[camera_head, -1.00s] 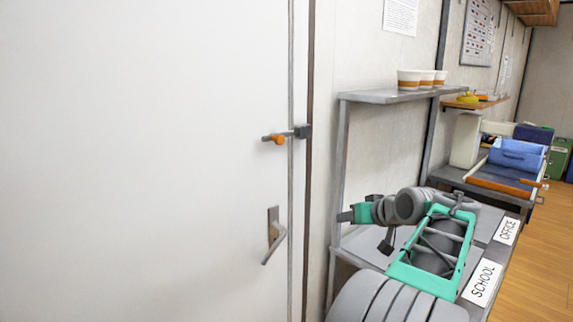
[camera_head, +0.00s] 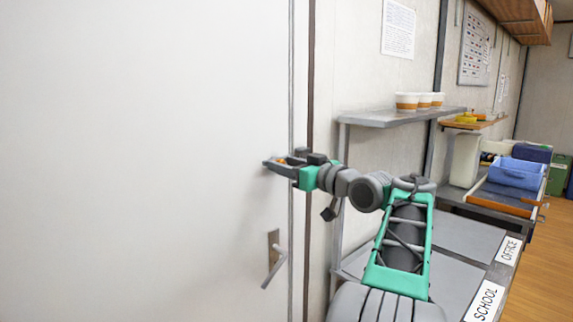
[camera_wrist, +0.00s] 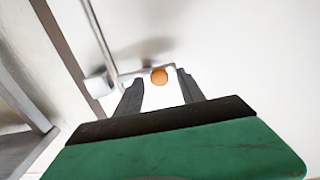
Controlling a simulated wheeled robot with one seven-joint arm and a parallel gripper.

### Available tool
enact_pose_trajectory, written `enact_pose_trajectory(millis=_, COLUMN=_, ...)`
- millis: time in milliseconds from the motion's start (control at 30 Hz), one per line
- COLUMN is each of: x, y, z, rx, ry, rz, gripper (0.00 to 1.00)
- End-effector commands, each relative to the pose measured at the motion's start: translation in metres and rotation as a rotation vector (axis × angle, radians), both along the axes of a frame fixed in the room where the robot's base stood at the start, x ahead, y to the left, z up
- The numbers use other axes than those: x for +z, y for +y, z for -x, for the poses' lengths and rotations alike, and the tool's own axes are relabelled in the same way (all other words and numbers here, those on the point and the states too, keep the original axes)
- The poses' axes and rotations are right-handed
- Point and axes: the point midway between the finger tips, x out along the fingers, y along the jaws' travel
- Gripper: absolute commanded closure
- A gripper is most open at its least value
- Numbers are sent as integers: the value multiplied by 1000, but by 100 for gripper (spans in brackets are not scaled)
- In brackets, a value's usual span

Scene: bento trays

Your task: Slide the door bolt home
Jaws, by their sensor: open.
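The white door (camera_head: 140,160) fills the left of the head view and looks shut. The bolt's orange knob (camera_head: 281,160) is mostly hidden there by my gripper (camera_head: 274,164). In the wrist view the round orange knob (camera_wrist: 159,76) shows between the tips of my open gripper (camera_wrist: 160,82), the fingers on either side of it. I cannot tell whether they touch it. The grey keeper (camera_wrist: 97,87) sits on the frame side, left of the knob. Whether the bolt's end is inside the keeper is unclear.
A lever handle (camera_head: 273,258) is below the bolt on the door. To the right is a grey shelf (camera_head: 390,119) with paper cups, above a counter (camera_head: 455,240) with OFFICE and SCHOOL labels. A blue crate (camera_head: 515,172) stands farther back.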

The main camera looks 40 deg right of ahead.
Motion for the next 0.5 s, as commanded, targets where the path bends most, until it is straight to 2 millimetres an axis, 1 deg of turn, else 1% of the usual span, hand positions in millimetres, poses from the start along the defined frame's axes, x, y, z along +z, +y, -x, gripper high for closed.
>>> enact_pose_trajectory(millis=133, x=0, y=0, z=0, rx=0, ry=0, rz=0, gripper=54)
enact_pose_trajectory(millis=500, x=-1, y=0, z=0, rx=0, ry=1, rz=-1, gripper=85)
